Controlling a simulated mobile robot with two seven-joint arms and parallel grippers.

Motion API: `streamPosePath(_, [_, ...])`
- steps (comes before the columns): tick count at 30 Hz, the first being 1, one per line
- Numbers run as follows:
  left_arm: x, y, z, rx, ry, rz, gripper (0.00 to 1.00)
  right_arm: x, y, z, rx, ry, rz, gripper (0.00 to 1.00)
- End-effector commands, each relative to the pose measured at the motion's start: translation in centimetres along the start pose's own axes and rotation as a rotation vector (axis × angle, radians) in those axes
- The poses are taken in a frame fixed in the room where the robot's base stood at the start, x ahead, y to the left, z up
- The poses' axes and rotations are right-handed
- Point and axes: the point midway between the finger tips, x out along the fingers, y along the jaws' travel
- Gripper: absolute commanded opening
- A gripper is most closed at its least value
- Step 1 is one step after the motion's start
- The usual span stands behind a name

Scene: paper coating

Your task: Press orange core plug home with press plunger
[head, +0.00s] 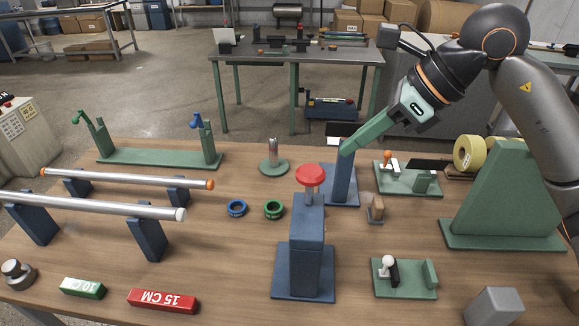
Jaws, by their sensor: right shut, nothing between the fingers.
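The press plunger is a red round knob (310,174) on a short stem, standing upright on top of a blue press body (305,245) at the middle front of the table. An orange plug (210,184) shows at the right end of the rear metal tube (130,179); how deep it sits cannot be told. Another orange end (43,172) shows at that tube's left end. My right gripper (345,149) has green fingers, shut and empty, pointing down and left. It appears above and right of the red knob, apart from it. My left gripper is not in view.
A front metal tube (90,205) rests on blue stands at the left. A blue ring (236,208) and a green ring (274,209) lie left of the press. A blue post (343,184) stands behind it. Green toggle clamps (404,280) and a large green bracket (508,200) occupy the right.

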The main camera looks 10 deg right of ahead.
Motion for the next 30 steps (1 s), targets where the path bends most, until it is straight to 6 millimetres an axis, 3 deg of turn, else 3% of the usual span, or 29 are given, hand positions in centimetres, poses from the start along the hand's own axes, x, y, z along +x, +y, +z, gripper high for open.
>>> streamPosePath(15, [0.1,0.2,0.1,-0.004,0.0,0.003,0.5,0.4,0.0,-0.1,0.0,0.0,0.001,0.0])
streamPosePath(30, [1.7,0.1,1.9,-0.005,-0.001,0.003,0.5,6.0,0.0,-0.1,0.0,0.0,0.001,0.0])
